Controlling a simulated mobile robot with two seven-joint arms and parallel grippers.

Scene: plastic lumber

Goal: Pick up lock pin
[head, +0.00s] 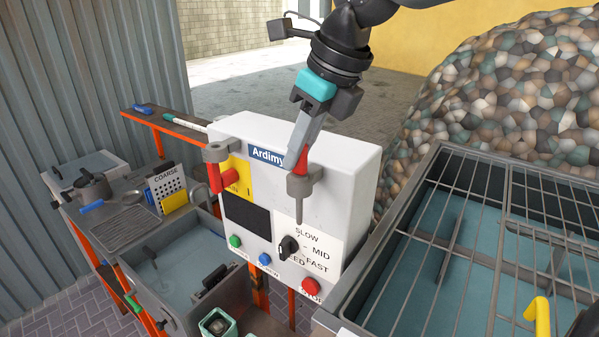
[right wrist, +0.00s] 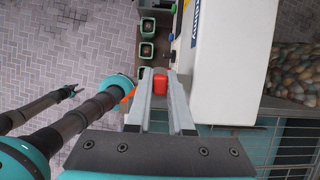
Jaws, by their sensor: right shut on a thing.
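The lock pin has a red head (head: 301,156) and a grey shaft (head: 299,211) that points down below a grey bracket (head: 303,183) at the front right of the white machine. My right gripper (head: 297,157) comes from above and is shut on the red head. The right wrist view shows the red head (right wrist: 159,83) between the two fingertips. The bracket hides the middle of the shaft in the head view. My left gripper (right wrist: 73,91) is small at the left of the right wrist view, away from the pin; its jaw state is unclear.
The white machine (head: 345,180) has a dial (head: 288,247) and coloured buttons. A metal grate (head: 460,245) lies right, with a stone heap (head: 510,90) behind. A cluttered bench (head: 125,205) stands left.

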